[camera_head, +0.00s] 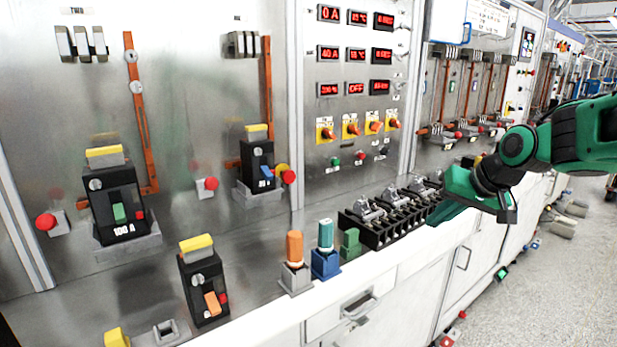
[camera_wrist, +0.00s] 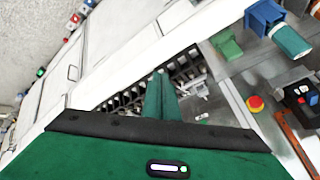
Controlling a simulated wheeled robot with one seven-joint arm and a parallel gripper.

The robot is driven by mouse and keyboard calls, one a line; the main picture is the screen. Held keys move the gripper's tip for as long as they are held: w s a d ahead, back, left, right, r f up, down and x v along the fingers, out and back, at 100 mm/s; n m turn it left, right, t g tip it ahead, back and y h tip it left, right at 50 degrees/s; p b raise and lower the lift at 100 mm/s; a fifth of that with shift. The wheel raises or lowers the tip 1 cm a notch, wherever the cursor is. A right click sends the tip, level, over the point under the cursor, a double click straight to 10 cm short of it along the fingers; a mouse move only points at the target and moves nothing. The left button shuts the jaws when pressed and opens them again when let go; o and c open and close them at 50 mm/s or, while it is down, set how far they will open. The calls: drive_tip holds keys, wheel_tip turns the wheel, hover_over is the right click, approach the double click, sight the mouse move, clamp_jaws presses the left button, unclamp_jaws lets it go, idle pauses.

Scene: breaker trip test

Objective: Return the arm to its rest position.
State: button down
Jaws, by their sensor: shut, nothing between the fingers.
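My green and black arm (camera_head: 560,140) reaches in from the right edge of the head view. My gripper (camera_head: 438,215) hangs over the bench's front edge, beside the right end of the black terminal block (camera_head: 385,222). In the wrist view the green fingers of my gripper (camera_wrist: 160,78) are together with nothing between them. They overlap part of the terminal block (camera_wrist: 185,68) in that picture; whether they touch it I cannot tell.
On the bench stand an orange-topped holder (camera_head: 295,250), a teal-topped blue holder (camera_head: 326,235) and a green block (camera_head: 351,243). Breakers, including the 100 A breaker (camera_head: 117,205), stand left. Red displays (camera_head: 356,54) are on the panel. The floor (camera_head: 560,290) at right is mostly open.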

drive_tip(key=s+d+f+m+g+h, duration=0.1)
drive_tip(key=s+d+f+g, duration=0.1)
drive_tip(key=s, duration=0.9)
drive_tip(key=s+d+f+m+g, duration=0.2)
drive_tip(key=s+d+f, duration=0.2)
drive_tip(key=s, duration=0.7)
drive_tip(key=s+d+f+m+g+h, duration=0.1)
drive_tip(key=s+d+f+g, duration=0.2)
drive_tip(key=s, duration=0.8)
drive_tip(key=d+f, duration=0.1)
drive_tip(key=d, duration=0.1)
drive_tip(key=shift+d+h, duration=0.3)
